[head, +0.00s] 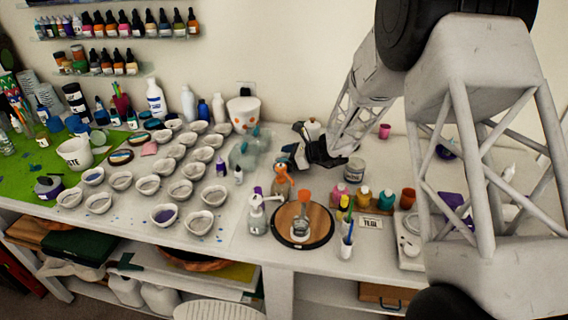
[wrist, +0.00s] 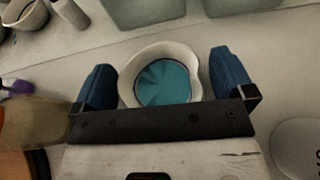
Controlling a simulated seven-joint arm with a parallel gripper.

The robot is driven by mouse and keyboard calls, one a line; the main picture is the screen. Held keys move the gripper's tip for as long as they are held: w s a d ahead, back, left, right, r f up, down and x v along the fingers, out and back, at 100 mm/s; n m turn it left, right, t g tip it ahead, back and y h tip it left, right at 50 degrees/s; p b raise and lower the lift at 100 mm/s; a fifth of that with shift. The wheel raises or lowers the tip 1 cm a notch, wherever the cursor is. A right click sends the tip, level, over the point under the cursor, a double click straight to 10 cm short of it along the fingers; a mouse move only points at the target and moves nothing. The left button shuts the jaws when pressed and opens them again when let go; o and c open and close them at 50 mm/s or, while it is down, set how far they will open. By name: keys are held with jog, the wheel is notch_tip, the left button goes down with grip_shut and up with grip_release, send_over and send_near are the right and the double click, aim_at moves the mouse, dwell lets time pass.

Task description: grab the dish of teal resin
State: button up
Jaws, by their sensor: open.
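The dish of teal resin (wrist: 162,82) is a small white dish with an uneven rim and flat teal resin inside. In the wrist view it lies between the two blue finger pads of my gripper (wrist: 161,68). The pads are spread on its left and right, with a narrow gap visible on each side. The dark gripper bar crosses below its near rim. In the head view my gripper (head: 306,146) is low over the bench near the wall. I cannot clearly make out the teal dish there.
Several white dishes (head: 149,184) stand in rows to the left. A wooden turntable (head: 319,220), a pump bottle (head: 257,215) and small paint jars (head: 363,196) stand in front. In the wrist view, a brown object (wrist: 32,123) is close at left and a pale rounded object (wrist: 298,143) at right.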

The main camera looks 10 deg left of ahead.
jog(key=c, duration=0.9)
jog(key=shift+r, duration=0.15)
jog(key=shift+r, duration=4.85)
